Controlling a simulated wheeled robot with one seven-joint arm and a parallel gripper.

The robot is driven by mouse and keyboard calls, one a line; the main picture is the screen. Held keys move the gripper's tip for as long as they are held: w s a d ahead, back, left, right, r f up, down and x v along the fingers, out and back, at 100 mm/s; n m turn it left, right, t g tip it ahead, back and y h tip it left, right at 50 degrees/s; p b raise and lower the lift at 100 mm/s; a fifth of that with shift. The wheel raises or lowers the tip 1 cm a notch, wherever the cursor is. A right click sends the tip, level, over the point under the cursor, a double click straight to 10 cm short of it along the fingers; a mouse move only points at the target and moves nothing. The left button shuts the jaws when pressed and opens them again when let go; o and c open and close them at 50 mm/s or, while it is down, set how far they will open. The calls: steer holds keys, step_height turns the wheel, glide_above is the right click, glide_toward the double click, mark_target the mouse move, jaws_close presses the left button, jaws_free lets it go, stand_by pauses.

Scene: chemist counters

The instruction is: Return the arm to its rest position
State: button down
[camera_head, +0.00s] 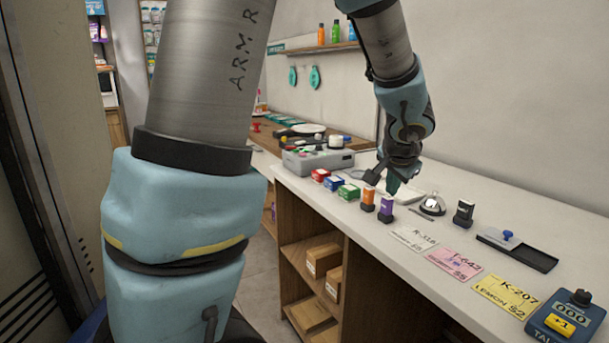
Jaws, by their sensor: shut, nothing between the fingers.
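My arm (190,200) fills the left and middle of the head view, its upper links large in the foreground. The forearm bends over the top and comes down above the white counter (395,260). My gripper (381,183) points down and to the left, just above and behind the orange bottle-like item (368,198) and the purple one (386,207). It is shut with nothing in it. Whether its tips touch anything is hard to tell.
A silver bell (432,204), black stamp (463,212), black tray (517,249), paper cards (455,263) and a blue counter (566,318) lie to the right. Shelves with cartons are below.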

steer(key=s+a+f+n+g+y+p, duration=0.25)
steer(key=a+n, duration=0.25)
steer(key=a, duration=1.1)
steer(key=s+a+f+n+g, duration=0.2)
steer(key=s+a+n, duration=0.3)
steer(key=s+a, duration=0.4)
steer(key=shift+a+f+g+h, duration=0.35)
steer(key=shift+a+g+h, duration=0.1)
steer(key=shift+a+g, duration=0.15)
steer(key=shift+s, duration=0.1)
